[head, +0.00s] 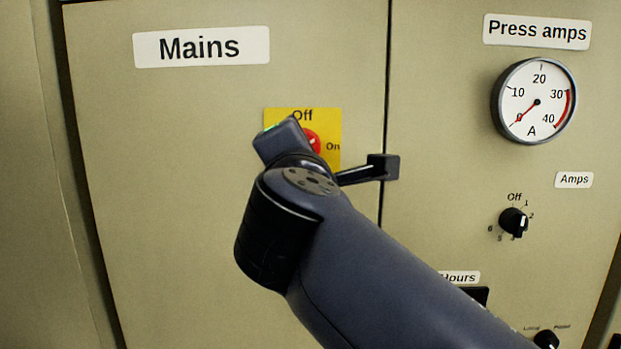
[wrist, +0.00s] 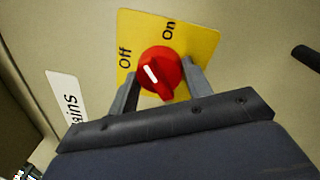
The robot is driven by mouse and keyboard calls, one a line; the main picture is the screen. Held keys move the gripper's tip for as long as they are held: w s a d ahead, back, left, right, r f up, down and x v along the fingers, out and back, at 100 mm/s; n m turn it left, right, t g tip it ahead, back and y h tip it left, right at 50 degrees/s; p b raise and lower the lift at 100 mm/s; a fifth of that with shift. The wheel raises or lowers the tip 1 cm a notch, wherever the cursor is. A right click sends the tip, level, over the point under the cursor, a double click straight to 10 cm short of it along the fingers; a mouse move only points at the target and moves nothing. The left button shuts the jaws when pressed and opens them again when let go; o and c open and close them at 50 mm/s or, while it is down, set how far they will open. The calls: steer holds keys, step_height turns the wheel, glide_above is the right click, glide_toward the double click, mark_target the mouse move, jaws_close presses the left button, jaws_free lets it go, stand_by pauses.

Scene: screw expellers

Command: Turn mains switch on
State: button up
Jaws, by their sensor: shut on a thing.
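The mains switch is a red knob (wrist: 163,72) on a yellow plate (wrist: 200,42) marked Off and On. In the wrist view its white mark slants to the upper left, on the Off side; I cannot tell its exact setting. My gripper (wrist: 162,74) is shut on the knob, one finger on each side. In the head view part of the red knob (head: 315,143) shows past my gripper, and the rest is hidden. The yellow plate (head: 328,121) sits below the Mains label (head: 201,47), with Off at its top and On at its right.
A black handle (head: 383,167) sticks out by the panel seam, just right of my gripper. To the right are the Press amps dial (head: 536,100), its needle at 0, and the Amps knob (head: 514,222). The panel left of the switch is bare.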

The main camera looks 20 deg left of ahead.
steer(key=shift+a+f+m+h+b, duration=0.1)
steer(key=shift+m+h+b, duration=0.4)
steer(key=shift+m+b, duration=3.15)
steer(key=shift+m+p, duration=0.4)
steer(key=shift+m, duration=0.35)
steer(key=o, duration=1.4)
steer(key=shift+s, duration=0.1)
steer(key=b+v, duration=0.1)
steer(key=v, duration=0.9)
steer(key=shift+s+f+b, duration=0.15)
steer(key=shift+s+b, duration=0.15)
steer(key=shift+b, duration=0.1)
steer(key=shift+t, duration=0.3)
steer(key=p+x, duration=0.2)
steer(key=x, duration=0.9)
